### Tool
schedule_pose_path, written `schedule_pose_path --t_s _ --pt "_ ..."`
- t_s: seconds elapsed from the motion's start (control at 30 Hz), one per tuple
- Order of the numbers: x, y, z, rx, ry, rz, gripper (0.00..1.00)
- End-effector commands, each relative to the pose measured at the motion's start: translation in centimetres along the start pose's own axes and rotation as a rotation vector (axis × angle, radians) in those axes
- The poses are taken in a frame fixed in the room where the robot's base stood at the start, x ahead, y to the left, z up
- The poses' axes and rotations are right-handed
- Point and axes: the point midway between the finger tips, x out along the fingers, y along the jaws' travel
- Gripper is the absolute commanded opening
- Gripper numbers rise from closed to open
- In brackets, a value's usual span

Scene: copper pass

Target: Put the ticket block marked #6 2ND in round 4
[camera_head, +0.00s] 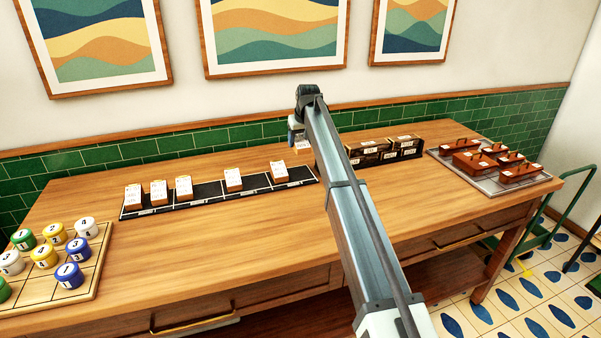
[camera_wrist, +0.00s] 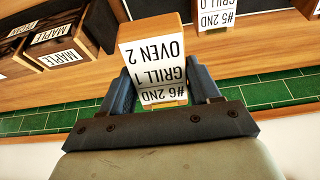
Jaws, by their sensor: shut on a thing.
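The ticket block marked #6 2ND (camera_wrist: 158,60) is a wooden block with a white label, also reading GRILL 1 and OVEN 2. My gripper (camera_wrist: 163,88) is shut on it, with one finger on each side. In the head view my gripper (camera_head: 296,137) is beyond the black rack, near the back of the table, and the block (camera_head: 303,147) shows partly behind my arm. The long black rack (camera_head: 208,194) holds several ticket blocks in a row. Its small front labels are too small to read, so I cannot tell which place is round 4.
A block marked #5 2ND (camera_wrist: 216,14) stands near the held one in the wrist view. Dark boxes (camera_head: 372,151) stand right of my arm, some labelled MAPLE. A grey tray with red-brown pieces (camera_head: 484,184) is at far right; a wooden board with numbered pucks (camera_head: 92,276) is at left.

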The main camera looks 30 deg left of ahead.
Motion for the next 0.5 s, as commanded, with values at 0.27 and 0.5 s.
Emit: schedule_pose_path --t_s 0.27,0.5 --pt "3.1 0.0 1.4 -0.008 -0.001 -0.004 0.28" --pt "5.7 0.0 2.4 -0.008 0.0 -0.003 0.28"
